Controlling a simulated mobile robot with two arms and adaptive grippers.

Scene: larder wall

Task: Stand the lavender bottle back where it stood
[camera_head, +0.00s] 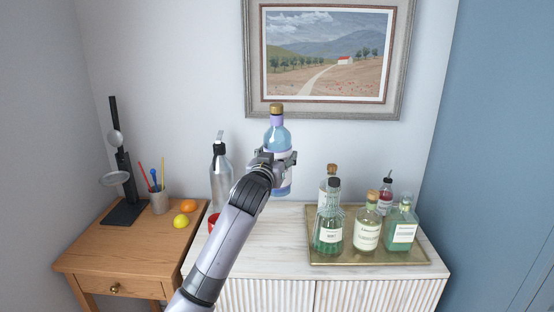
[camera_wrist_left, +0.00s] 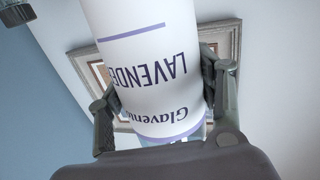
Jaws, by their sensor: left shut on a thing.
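The lavender bottle (camera_head: 279,136) is blue glass with a gold-brown cap, a lilac neck band and a white label. My left gripper (camera_head: 276,160) is shut on it and holds it upright at the back of the white cabinet. In the left wrist view the bottle's label (camera_wrist_left: 150,62) reads "LAVENDE" upside down, between the two fingers of the gripper (camera_wrist_left: 165,95). My right gripper is not in view.
A brass tray (camera_head: 370,258) with several bottles stands right on the cabinet (camera_head: 285,240). A grey siphon bottle (camera_head: 220,178) and a red item (camera_head: 213,221) stand left of my arm. A wooden side table (camera_head: 130,245) holds fruit, a pencil cup and a black stand.

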